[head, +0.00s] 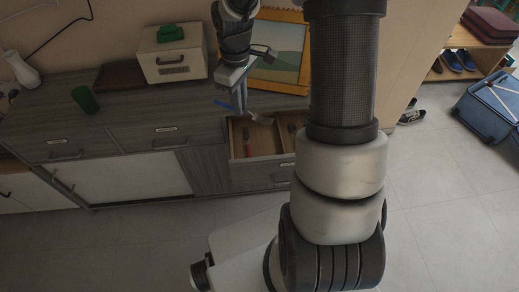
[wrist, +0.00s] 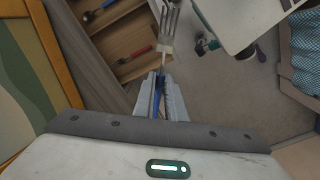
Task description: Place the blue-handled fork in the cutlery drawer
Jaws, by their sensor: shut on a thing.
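My gripper (head: 240,106) is shut on the blue-handled fork (head: 226,105), above the open cutlery drawer (head: 262,174) near its back left. In the wrist view, the fork's blue handle (wrist: 158,98) lies between my fingers (wrist: 160,82), and its metal tines (wrist: 170,18) point away beyond them. The drawer (wrist: 122,40) is at the upper left there, with wooden compartments. A red-handled utensil (wrist: 136,53) lies in one compartment. My arm hides the drawer's right side in the head view.
A framed picture (head: 278,52) leans on the dresser top (head: 125,105) behind the drawer. A cream box (head: 172,55) with a green object on top stands left of it. A green cup (head: 85,99) stands further left. The floor in front is mostly clear.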

